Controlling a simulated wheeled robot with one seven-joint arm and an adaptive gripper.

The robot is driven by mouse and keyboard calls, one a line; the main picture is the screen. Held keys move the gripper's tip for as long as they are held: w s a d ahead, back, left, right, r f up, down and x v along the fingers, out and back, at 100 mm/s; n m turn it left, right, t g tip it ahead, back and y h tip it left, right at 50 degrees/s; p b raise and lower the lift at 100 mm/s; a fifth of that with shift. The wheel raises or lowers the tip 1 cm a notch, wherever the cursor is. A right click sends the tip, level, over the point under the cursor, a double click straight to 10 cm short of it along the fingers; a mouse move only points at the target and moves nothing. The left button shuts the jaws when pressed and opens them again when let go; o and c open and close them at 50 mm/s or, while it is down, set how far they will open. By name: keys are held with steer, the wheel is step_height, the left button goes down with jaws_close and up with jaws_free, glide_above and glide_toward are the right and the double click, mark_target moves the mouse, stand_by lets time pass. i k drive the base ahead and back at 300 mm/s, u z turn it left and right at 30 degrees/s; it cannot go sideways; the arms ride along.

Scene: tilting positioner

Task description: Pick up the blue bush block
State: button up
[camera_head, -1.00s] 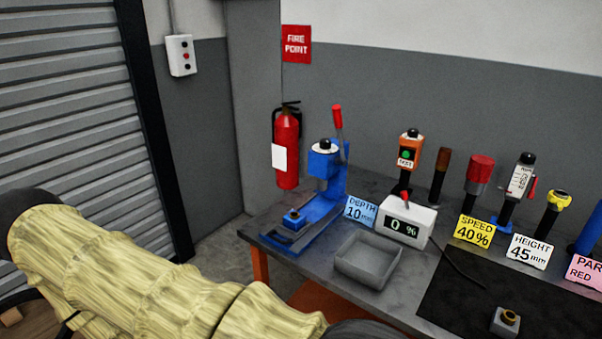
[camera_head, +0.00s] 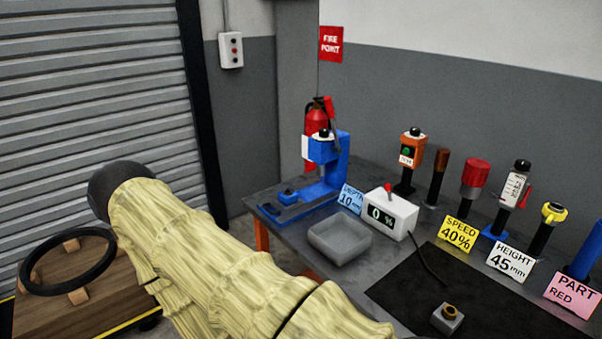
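A small blue block (camera_head: 287,195), which looks like the blue bush block, sits on the base of the blue press (camera_head: 326,180) at the table's left end. It is small in the picture and its top is hard to make out. A grey block with a brass-coloured ring (camera_head: 448,318) lies on the black mat at the front. My arm, in a pale yellow cover, crosses the lower middle of the view. My gripper is not in view.
A grey tray (camera_head: 340,250) and a white display box reading 0 % (camera_head: 399,213) stand right of the press. Several tools and cards line the table's back. The black mat (camera_head: 400,290) is mostly clear. A wooden stand with a black ring (camera_head: 68,291) is at lower left.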

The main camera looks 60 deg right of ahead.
mark_target(286, 201)
steer(key=z, duration=1.4)
